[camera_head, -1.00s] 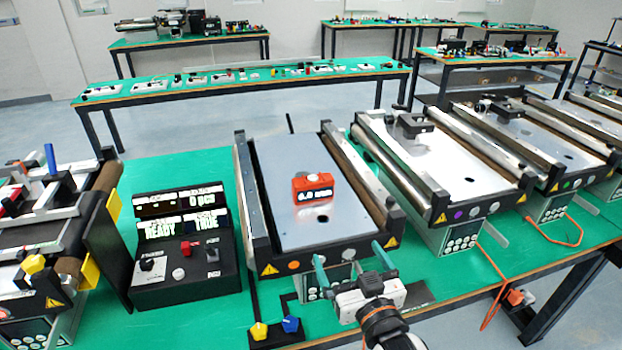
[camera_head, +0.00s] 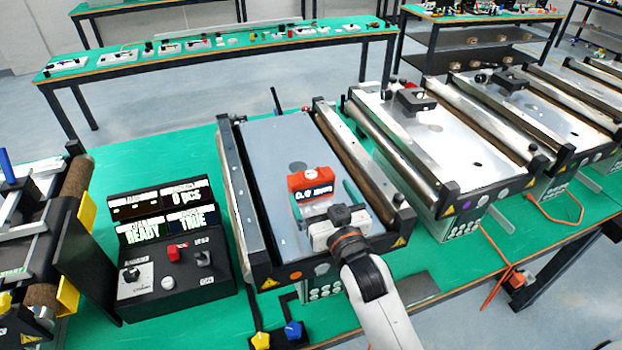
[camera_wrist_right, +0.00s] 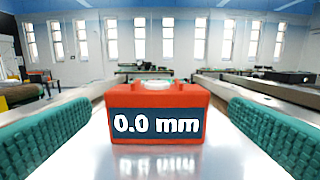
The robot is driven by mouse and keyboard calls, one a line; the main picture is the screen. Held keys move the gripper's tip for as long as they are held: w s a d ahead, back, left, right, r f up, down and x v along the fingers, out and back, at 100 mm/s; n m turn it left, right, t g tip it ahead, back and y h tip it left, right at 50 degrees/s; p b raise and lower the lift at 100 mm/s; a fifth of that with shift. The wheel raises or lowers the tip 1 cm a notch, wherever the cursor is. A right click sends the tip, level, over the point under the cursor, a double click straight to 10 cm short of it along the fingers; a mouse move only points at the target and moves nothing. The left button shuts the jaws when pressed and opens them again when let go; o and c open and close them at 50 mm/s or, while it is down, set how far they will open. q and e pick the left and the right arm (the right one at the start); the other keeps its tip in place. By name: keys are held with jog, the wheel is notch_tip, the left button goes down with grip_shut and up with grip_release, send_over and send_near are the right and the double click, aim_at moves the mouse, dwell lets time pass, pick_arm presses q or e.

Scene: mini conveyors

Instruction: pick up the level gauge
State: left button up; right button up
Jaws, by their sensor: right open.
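The level gauge (camera_head: 311,184) is a small red-orange box with a dark display and a pale round knob on top. It stands on the grey plate of the middle conveyor (camera_head: 266,160). In the right wrist view the gauge (camera_wrist_right: 157,112) is upright, centred, and its display reads "0.0 mm". My right gripper (camera_head: 328,198) is just in front of the gauge, low over the plate. Its teal ribbed fingers show in the right wrist view (camera_wrist_right: 157,138), spread wide on both sides with gaps to the gauge. The gripper is open and empty. My left gripper is not in view.
Metal rails and rollers (camera_head: 357,165) flank the plate. A black control box (camera_head: 173,255) with displays stands left of the conveyor. Another conveyor (camera_head: 440,140) stands to the right. Yellow and blue knobs (camera_head: 277,333) sit in front. The plate behind the gauge is clear.

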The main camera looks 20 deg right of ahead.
aim_at(314, 184)
jog(key=shift+w, duration=0.5)
jog(key=w, duration=0.1)
jog(key=w+p, duration=0.1)
jog(key=w, duration=0.1)
jog(key=w+p, duration=0.1)
jog(key=shift+w+a+r, duration=0.1)
jog(key=shift+w+a, duration=0.15)
jog(key=shift+w, duration=0.45)
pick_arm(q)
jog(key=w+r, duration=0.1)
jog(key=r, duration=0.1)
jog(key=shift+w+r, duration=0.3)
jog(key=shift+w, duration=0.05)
pick_arm(e)
jog(key=shift+c, duration=0.2)
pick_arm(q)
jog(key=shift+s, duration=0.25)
pick_arm(e)
jog(key=c, duration=0.9)
